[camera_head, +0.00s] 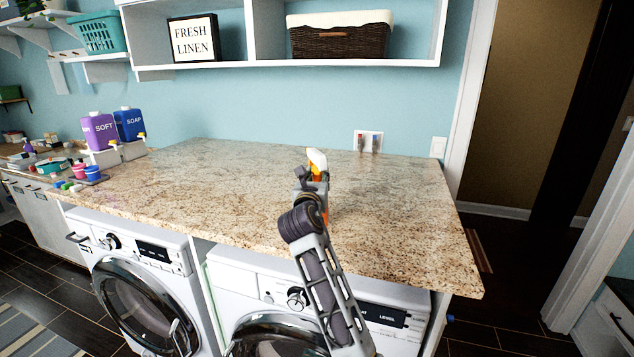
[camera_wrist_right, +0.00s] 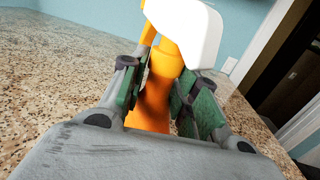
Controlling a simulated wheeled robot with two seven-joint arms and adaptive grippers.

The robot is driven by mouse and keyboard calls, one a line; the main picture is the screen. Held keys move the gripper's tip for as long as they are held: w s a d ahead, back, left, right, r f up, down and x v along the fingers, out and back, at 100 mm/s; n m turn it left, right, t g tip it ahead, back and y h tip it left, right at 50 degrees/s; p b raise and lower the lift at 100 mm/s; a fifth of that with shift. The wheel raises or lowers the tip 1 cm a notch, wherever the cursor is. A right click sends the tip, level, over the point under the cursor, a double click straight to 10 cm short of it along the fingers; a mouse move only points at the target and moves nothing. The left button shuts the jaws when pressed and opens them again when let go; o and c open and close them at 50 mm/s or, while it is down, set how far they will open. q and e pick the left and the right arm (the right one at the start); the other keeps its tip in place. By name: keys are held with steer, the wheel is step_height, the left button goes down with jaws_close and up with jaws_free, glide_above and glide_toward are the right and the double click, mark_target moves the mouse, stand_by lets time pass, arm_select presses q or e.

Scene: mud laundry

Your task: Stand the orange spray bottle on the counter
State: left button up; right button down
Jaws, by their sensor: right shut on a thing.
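The orange spray bottle (camera_wrist_right: 160,85) with its white spray head (camera_wrist_right: 186,32) is upright between the fingers of my right gripper (camera_wrist_right: 158,100) in the right wrist view. The gripper is shut on the bottle's upper body, below the head. In the head view the bottle's white and orange top (camera_head: 316,160) shows above my right gripper (camera_head: 312,185), over the granite counter (camera_head: 390,225). My arm hides most of the bottle, and I cannot tell whether its base touches the counter. My left gripper is not in view.
Purple (camera_head: 100,131) and blue (camera_head: 129,124) jugs stand at the counter's left, near small pink and blue cups (camera_head: 92,172). The counter around the bottle is clear. Two front-loading machines (camera_head: 150,290) sit below. A shelf with a wicker basket (camera_head: 338,38) hangs above.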

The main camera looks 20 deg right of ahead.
steer(key=shift+f, duration=0.4)
steer(key=c, duration=1.1)
jaws_free()
steer(key=shift+f, duration=0.1)
steer(key=shift+v, duration=0.95)
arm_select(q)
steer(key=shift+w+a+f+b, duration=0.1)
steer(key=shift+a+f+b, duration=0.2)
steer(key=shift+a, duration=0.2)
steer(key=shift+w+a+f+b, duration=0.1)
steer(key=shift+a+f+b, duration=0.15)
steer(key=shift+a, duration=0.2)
arm_select(e)
steer(key=v, duration=1)
steer(key=shift+s, duration=0.1)
